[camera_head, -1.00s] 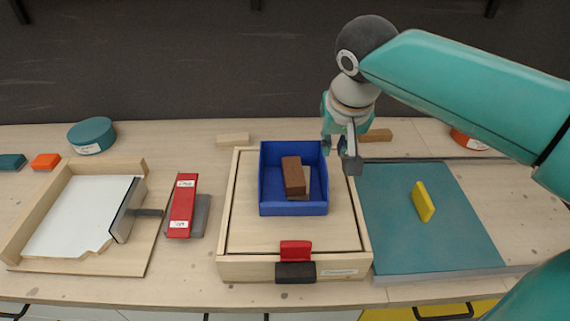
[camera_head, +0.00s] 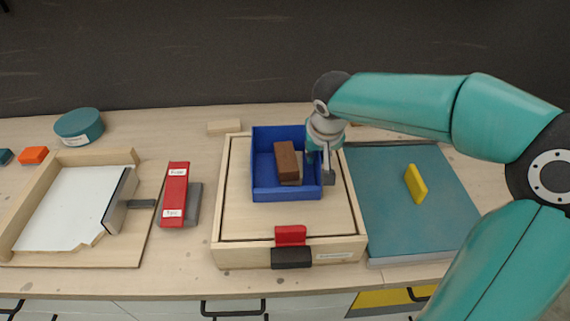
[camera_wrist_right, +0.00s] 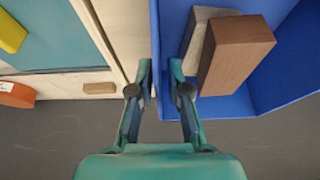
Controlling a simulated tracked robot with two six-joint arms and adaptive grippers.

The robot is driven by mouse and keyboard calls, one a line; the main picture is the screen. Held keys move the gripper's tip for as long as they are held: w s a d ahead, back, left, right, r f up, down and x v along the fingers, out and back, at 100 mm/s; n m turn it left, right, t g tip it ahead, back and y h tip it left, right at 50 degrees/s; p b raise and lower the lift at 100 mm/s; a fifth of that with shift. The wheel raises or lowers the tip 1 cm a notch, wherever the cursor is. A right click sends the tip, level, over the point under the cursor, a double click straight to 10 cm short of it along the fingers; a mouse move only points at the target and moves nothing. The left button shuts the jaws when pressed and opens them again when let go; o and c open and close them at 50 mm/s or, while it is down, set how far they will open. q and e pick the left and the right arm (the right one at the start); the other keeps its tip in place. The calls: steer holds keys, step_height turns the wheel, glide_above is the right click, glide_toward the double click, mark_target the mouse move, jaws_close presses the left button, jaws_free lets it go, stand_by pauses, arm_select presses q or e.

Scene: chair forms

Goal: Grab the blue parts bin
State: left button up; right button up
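The blue parts bin (camera_head: 286,194) sits upright on a light wooden framed board in the middle of the counter. A brown block (camera_head: 286,160) and a paler block beneath it lie inside. My right gripper (camera_head: 319,168) is at the bin's right wall, one finger inside and one outside. In the right wrist view, the fingers (camera_wrist_right: 160,74) are apart and straddle the wall of the bin (camera_wrist_right: 290,82), with a small gap between them. My left gripper is not in view.
The wooden board (camera_head: 240,225) has a red and a black handle in front. A teal panel (camera_head: 420,225) with a yellow block (camera_head: 415,184) lies right. A red binder-like block (camera_head: 174,195) and a white-surfaced tray (camera_head: 65,210) lie left. A dark wall is behind.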

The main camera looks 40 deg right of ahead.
mark_target(316, 160)
steer(key=x, duration=0.3)
steer(key=shift+w+d+f, duration=0.1)
steer(key=shift+d+f, duration=0.1)
steer(key=shift+f, duration=0.1)
jaws_close()
steer(key=shift+r, duration=0.1)
